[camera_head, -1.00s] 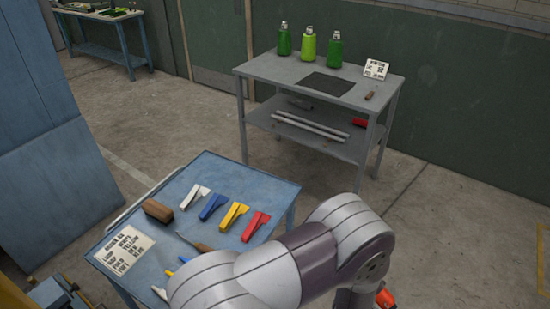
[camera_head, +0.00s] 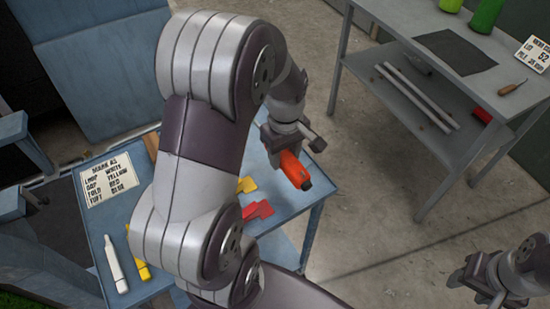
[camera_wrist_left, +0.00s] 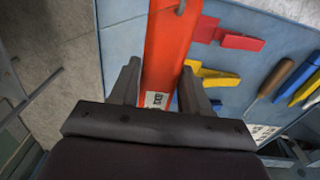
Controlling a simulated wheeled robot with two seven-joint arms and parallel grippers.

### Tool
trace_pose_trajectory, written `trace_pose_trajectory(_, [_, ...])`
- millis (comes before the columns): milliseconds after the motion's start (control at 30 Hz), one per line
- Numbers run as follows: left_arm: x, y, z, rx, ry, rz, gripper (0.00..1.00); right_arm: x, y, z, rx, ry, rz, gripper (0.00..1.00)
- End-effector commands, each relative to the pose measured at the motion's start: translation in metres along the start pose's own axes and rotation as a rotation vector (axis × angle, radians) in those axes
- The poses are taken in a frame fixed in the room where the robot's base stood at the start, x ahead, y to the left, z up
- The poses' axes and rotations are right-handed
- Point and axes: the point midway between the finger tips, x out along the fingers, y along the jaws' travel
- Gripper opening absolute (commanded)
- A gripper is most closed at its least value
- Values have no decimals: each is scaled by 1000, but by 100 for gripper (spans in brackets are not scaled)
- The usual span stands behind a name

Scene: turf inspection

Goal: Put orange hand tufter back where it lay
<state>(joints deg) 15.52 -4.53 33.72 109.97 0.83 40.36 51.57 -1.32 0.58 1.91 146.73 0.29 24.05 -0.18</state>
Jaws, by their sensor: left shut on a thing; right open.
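The orange hand tufter (camera_head: 294,170) is held in my left gripper (camera_head: 284,145), over the right part of the blue table (camera_head: 285,225) in the head view. In the left wrist view the tufter (camera_wrist_left: 172,45) runs up between the two fingers of my left gripper (camera_wrist_left: 158,78), with a small white label near the fingers. Its far end is cut off by the frame. The tufter appears raised above the table. My right gripper (camera_head: 475,285) is open and empty at the lower right, away from the table.
Red (camera_head: 258,210) and yellow (camera_head: 246,185) clip-like tools lie on the table, partly hidden by my left arm. A lettered card (camera_head: 107,182) and a white marker-shaped tool (camera_head: 115,265) lie at left. A grey shelved table (camera_head: 400,30) stands upper right.

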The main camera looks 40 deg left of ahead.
Motion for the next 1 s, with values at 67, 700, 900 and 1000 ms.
trace_pose_trajectory(67, [6,1,-14,-5,-4,-10,0,-3,0,0,0,1,0,50])
trace_pose_trajectory(700, [98,31,-108,-2,-5,-8,0,-26,0,-3,0,1,0,50])
trace_pose_trajectory(900, [107,32,-108,-2,-2,-5,0,-25,0,-3,0,1,0,50])
trace_pose_trajectory(1000, [108,31,-108,-2,-3,-7,57,-25,0,-3,0,1,0,50])
